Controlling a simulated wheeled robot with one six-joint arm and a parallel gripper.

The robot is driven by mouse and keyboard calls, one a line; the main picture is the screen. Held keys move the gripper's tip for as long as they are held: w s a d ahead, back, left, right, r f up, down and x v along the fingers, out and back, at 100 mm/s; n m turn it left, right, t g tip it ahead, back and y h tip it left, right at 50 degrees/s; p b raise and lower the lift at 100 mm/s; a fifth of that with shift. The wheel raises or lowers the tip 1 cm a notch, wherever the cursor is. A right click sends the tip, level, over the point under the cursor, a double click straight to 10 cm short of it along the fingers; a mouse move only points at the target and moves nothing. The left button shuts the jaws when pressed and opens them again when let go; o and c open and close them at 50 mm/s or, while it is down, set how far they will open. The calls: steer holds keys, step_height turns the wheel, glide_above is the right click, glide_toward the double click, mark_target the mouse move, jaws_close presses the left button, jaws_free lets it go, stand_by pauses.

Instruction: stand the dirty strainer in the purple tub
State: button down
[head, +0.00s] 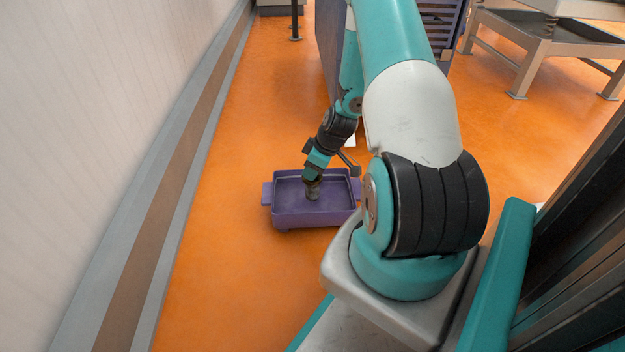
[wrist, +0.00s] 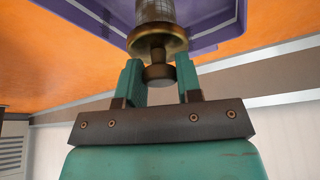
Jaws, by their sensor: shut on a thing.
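The purple tub (head: 290,218) stands on the orange floor in front of me, with a handle at each end. My gripper (head: 313,181) points down over the tub's middle. The strainer (head: 313,191) hangs below it, inside the tub's outline. In the wrist view the strainer (wrist: 155,12) shows a mesh body and a brassy flange with a knob. My gripper's two teal fingers (wrist: 159,82) are shut on the knob. The tub's purple edge (wrist: 210,38) lies behind the strainer there. I cannot tell whether the strainer's far end touches the tub floor.
A pale wall with a grey and brown skirting (head: 150,230) runs along the left. A purple cabinet (head: 335,70) stands beyond the tub, and a grey metal stand (head: 535,55) is at the back right. The orange floor left of the tub is clear.

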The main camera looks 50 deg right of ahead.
step_height(320, 180, down, 3)
steer(key=shift+r+b, duration=0.2)
steer(key=shift+b, duration=0.3)
steer(key=shift+r, duration=0.15)
steer(key=c, duration=0.8)
jaws_free()
